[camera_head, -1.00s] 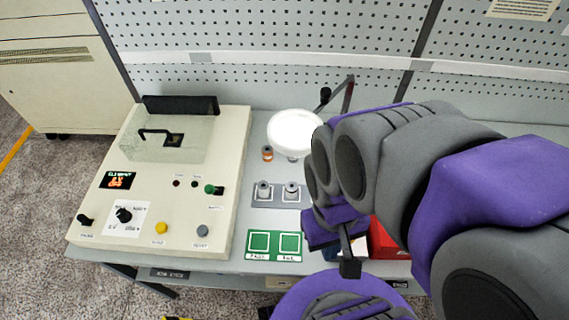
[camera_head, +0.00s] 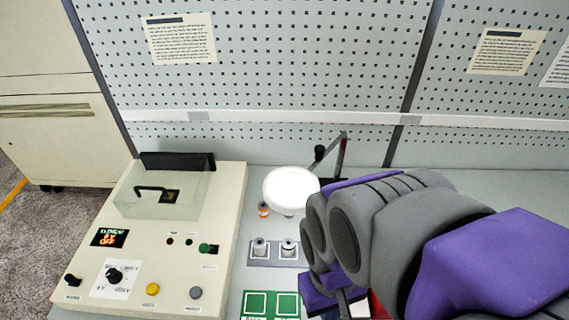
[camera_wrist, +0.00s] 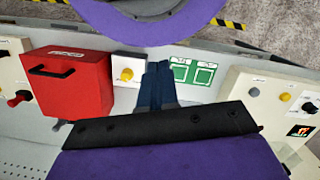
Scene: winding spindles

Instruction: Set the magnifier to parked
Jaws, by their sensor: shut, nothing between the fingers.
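The magnifier (camera_head: 291,187) shows in the head view as a round white disc with a pale rim, above the grey bench. A jointed dark arm (camera_head: 338,158) with a black knob (camera_head: 320,153) rises behind it on the right. The magnifier is not visible in the wrist view. In the wrist view, my gripper (camera_wrist: 158,72) shows two blue fingers side by side, shut and empty. In the head view my arm stands right of and in front of the magnifier, and my fingertips are not clearly visible. I see no contact with the magnifier.
A cream machine (camera_head: 222,237) with a clear cover stands left. Two spindles (camera_head: 260,247) sit on a grey base beside an orange-banded item (camera_head: 263,209). Green pads (camera_head: 255,304) lie in front. The wrist view shows a red box (camera_wrist: 67,85) and a yellow-knobbed panel (camera_wrist: 126,62).

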